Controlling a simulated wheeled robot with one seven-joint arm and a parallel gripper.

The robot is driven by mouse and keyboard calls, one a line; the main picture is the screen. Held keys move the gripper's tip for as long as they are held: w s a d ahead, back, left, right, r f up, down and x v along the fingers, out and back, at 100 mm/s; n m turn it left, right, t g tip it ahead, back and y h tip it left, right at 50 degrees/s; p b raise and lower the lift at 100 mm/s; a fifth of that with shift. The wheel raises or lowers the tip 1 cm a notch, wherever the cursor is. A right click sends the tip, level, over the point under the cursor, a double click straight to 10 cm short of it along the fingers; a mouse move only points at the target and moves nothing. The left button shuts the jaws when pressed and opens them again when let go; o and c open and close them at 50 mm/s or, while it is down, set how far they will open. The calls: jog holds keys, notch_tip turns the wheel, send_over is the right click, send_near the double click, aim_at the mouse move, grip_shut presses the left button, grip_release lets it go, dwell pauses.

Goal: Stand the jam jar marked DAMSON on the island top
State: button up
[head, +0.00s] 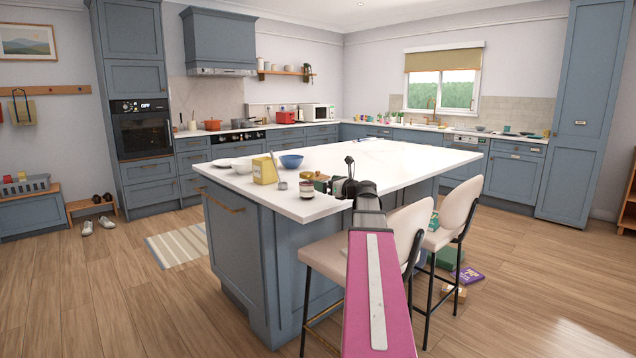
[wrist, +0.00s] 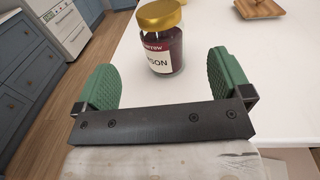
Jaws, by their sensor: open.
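The DAMSON jam jar (wrist: 160,42) stands upright on a white worktop in the wrist view. It has a gold lid, dark contents and a pale label whose visible letters end in "SON". My gripper (wrist: 166,82) is open, its two green pads to either side below the jar in the picture. The jar is just beyond the fingertips, with no visible contact. In the head view my gripper (head: 345,187) is over the near edge of the white island top (head: 400,160). I cannot tell clearly which small item there is the jar.
A small wooden item (wrist: 258,8) lies right of the jar. On the island are a yellow box (head: 265,169), a blue bowl (head: 291,161) and a small labelled jar (head: 306,189). Two stools (head: 455,205) stand at the near side. The island's right part looks mostly clear.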

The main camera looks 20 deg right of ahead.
jog(key=shift+v, duration=1.5)
